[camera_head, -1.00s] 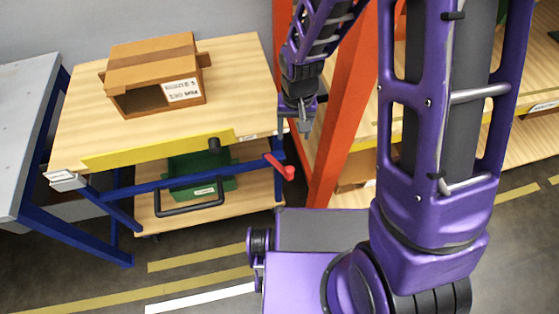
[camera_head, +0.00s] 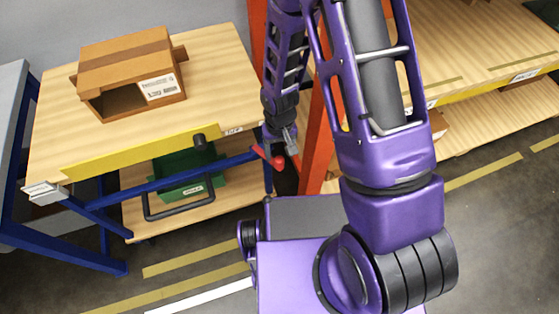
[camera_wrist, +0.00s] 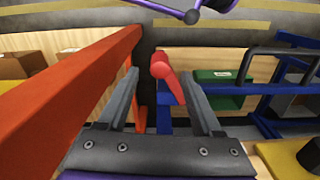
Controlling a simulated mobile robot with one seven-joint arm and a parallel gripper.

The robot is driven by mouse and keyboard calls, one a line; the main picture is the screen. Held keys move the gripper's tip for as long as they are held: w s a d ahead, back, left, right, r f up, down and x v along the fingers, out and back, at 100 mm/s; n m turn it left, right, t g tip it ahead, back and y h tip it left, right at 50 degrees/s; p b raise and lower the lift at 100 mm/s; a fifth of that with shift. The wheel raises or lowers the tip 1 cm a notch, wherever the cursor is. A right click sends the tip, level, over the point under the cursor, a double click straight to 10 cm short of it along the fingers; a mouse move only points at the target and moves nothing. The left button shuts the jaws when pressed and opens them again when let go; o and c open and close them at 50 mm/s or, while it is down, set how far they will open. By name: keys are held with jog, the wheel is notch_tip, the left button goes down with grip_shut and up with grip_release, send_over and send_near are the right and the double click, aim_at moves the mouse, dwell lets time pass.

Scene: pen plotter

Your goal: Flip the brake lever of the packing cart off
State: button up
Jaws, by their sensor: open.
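The packing cart (camera_head: 215,75) stands at the left of the head view, with a wooden top, yellow front edge and blue frame. Its red brake lever (camera_head: 267,157) sticks out at the right front corner. In the wrist view the red lever (camera_wrist: 167,78) shows in the gap between the fingers, its rounded red end towards the top. My gripper (camera_head: 291,146) is beside the lever in the head view. In the wrist view my gripper (camera_wrist: 160,74) is open, a finger on each side of the lever. I cannot tell whether either finger touches it.
An orange rack post (camera_wrist: 60,95) stands close beside my gripper. A cardboard box (camera_head: 130,75) sits on the cart top, and a green bin (camera_head: 185,172) on its lower shelf. A black handle (camera_head: 180,205) juts from the front. A grey table (camera_head: 12,115) stands at the far left.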

aim_at(280, 160)
jog(key=shift+f, duration=2.55)
grip_shut()
